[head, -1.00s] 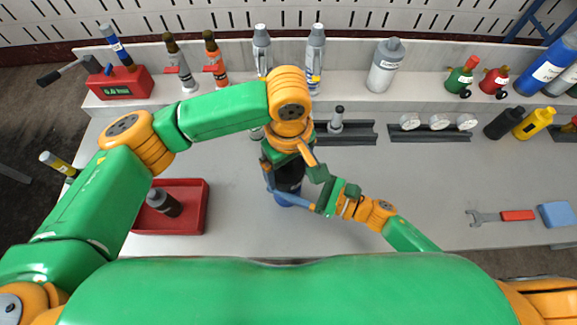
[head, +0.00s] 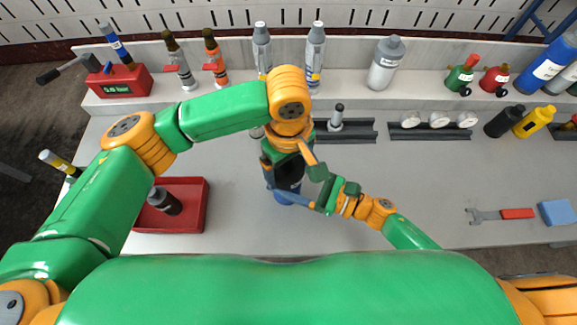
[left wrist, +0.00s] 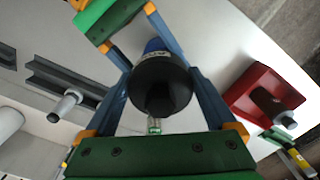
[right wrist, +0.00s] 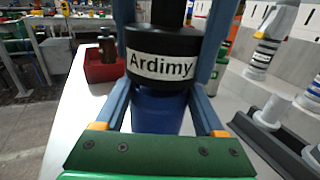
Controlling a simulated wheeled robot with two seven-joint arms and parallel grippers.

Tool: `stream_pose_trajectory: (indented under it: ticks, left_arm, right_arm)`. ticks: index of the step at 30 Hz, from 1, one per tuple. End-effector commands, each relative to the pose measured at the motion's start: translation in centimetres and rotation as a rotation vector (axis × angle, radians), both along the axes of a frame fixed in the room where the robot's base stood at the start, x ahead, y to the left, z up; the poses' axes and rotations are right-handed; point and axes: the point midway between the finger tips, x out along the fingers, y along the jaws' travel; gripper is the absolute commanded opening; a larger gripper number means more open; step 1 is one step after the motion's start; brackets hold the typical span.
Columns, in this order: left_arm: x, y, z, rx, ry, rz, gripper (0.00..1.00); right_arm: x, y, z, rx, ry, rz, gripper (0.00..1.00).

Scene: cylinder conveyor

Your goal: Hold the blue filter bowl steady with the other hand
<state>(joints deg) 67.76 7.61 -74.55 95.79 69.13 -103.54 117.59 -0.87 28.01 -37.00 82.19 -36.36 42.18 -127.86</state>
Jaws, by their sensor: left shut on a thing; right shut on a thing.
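The blue filter bowl (right wrist: 158,112) stands upright on the bench under a black head labelled "Ardimy" (right wrist: 160,62). In the left wrist view the black head's round top (left wrist: 160,88) hides most of the bowl (left wrist: 154,46). My right gripper (right wrist: 160,95) is shut on the bowl from the side, a finger on each side. My left gripper (left wrist: 163,92) reaches down from above and is shut on the black head. In the head view, my left gripper and arm cover most of the assembly; a little of the blue bowl (head: 287,199) shows.
A red tray (head: 196,220) with a dark bottle (head: 165,201) is at the left. A black rack (head: 345,134) lies behind the grippers. The bench between is clear.

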Motion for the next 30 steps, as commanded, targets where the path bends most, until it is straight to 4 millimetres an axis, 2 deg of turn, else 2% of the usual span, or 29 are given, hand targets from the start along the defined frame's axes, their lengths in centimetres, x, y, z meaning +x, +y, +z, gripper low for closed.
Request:
stream_pose_trajectory:
  ticks: [13, 30]
  left_arm:
    - [-0.1, 0.0, 2.1, 0.001, -0.003, -0.011, 0.22]
    - [0.0, 0.0, 2.1, 0.002, -0.002, -0.010, 0.22]
  right_arm:
    - [0.0, 0.0, 0.0, -0.001, 0.000, -0.001, 0.05]
    - [0.0, 0.0, 0.0, -0.001, 0.000, -0.001, 0.05]
